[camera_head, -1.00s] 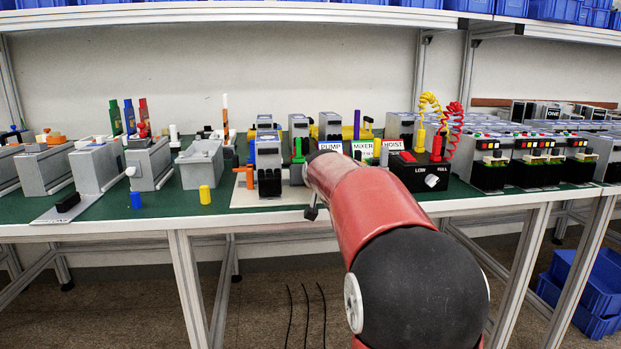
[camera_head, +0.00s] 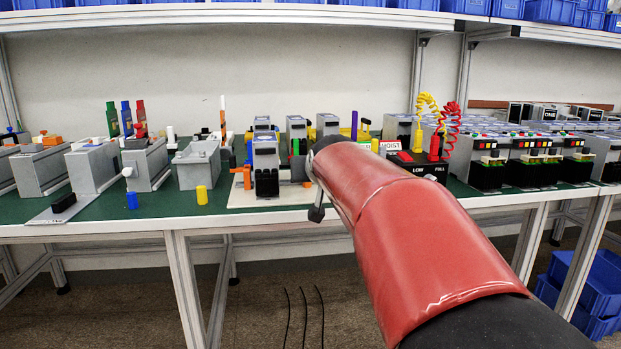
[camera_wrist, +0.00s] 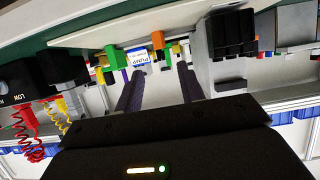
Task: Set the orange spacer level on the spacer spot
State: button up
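A small orange block (camera_head: 307,184) shows low beside my arm, at the foot of the grey units on the pale board (camera_head: 245,198). An orange piece also shows in the wrist view (camera_wrist: 158,40), close to a green piece (camera_wrist: 168,56). Another orange part (camera_head: 242,176) stands at the board's left end. I cannot tell for certain which is the spacer. My gripper (camera_wrist: 154,70) is open, its two dark fingers apart, with nothing visibly held between them. In the head view my arm hides it. I cannot make out the spacer spot.
A black-fronted grey unit (camera_head: 266,182) stands on the board. A yellow cylinder (camera_head: 202,195) and a blue one (camera_head: 132,200) stand on the green bench to the left. A black control box with coiled leads (camera_head: 434,158) stands to the right. A shelf runs above.

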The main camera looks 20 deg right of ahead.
jog(key=shift+v, duration=1.15)
